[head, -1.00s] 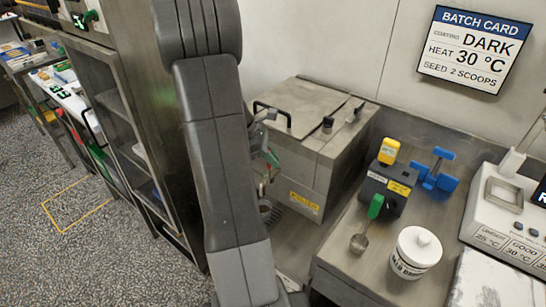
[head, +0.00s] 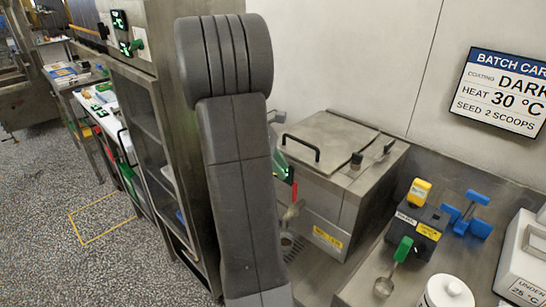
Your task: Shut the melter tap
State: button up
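The melter (head: 335,185) is a steel box with a lid, a black handle on top and a yellow label on its front, right of my arm. A metal tap-like fitting (head: 291,213) shows low on its front side, partly hidden by my arm. A small red upright part (head: 294,192) is just above it, and a green-lit display (head: 283,168) is above that. I cannot tell whether the tap is open or shut. A round dark grate (head: 290,246) lies below the fitting. My gripper is hidden behind my arm.
A steel bench at right holds a black block with a yellow-topped item (head: 420,191), a blue fixture (head: 467,213), a green-handled scoop (head: 402,250) and a white lidded jar (head: 447,292). A tall steel cabinet (head: 165,120) stands left of my arm. Open floor lies further left.

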aim_at(294, 196)
jog(key=v, duration=0.4)
jog(key=x, duration=1.4)
jog(key=shift+f, duration=0.1)
jog(key=shift+s+d, duration=0.1)
jog(key=shift+r, duration=0.2)
